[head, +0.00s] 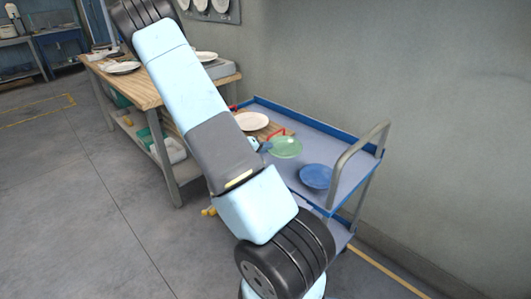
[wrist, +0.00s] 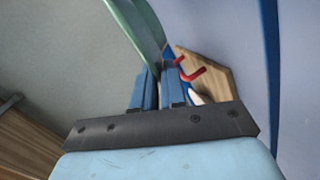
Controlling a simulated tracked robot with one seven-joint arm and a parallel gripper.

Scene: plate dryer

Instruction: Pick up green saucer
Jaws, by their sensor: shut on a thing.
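The green saucer (head: 286,148) is at the cart in the head view, between a white plate and a blue saucer. In the wrist view the green saucer (wrist: 136,25) shows nearly edge-on, with its rim running down to my fingers. My gripper (head: 266,147) is at the saucer's left edge in the head view, partly hidden by my arm. In the wrist view my gripper (wrist: 160,88) has its blue fingers close together, shut on the saucer's rim. I cannot tell whether the saucer touches the cart top.
The blue-edged cart (head: 345,148) holds a blue saucer (head: 315,177), a white plate (head: 252,121) and a wooden rack with red pegs (wrist: 205,70). A grey handle (head: 362,145) rises at its right end. A wooden table (head: 146,96) stands left, a wall behind.

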